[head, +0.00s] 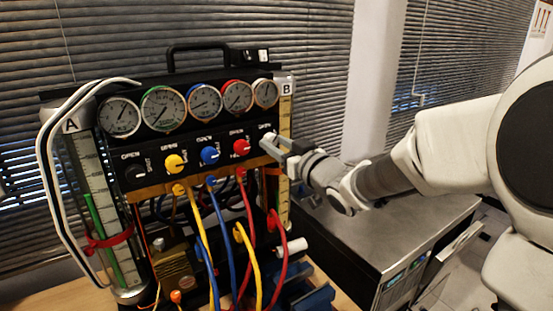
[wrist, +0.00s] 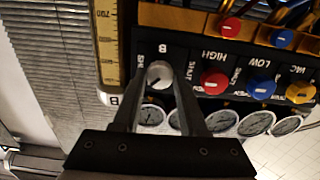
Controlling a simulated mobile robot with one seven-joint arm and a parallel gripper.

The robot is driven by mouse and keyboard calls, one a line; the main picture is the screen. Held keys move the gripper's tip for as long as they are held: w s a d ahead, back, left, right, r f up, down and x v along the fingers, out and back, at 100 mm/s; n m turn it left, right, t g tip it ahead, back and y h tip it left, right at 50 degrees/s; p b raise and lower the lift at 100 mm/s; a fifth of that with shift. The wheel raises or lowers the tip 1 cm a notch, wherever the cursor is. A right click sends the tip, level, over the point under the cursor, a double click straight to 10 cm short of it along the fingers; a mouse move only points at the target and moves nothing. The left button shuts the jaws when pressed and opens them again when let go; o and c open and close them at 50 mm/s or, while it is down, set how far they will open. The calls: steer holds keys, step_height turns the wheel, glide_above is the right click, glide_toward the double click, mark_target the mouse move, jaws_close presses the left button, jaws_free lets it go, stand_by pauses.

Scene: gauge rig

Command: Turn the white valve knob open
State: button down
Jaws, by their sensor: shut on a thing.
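The white valve knob (wrist: 159,75) sits at the end of the knob row, beside the B label and the yellow scale, in the wrist view. My gripper (wrist: 160,78) has its two fingers on either side of this knob and is shut on it. In the head view my gripper (head: 272,146) reaches in from the right to the right end of the rig's black panel (head: 135,152). The knob's pointer mark is too small to read surely.
Red (head: 241,147), blue (head: 210,155) and yellow (head: 175,163) knobs stand left of my gripper, under several round gauges (head: 205,101). Coloured hoses hang below the panel. A grey-topped cabinet (head: 390,235) stands at the right under my arm.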

steer(key=n+b, duration=0.7)
steer(key=n, duration=0.1)
steer(key=shift+b, duration=0.3)
steer(key=shift+n, duration=0.4)
steer(key=shift+c, duration=2.2)
jaws_free()
steer(key=p+v, duration=0.1)
steer(key=v, duration=1.6)
steer(key=shift+d+p, duration=0.2)
steer(key=shift+p, duration=0.1)
steer(key=shift+s, duration=0.1)
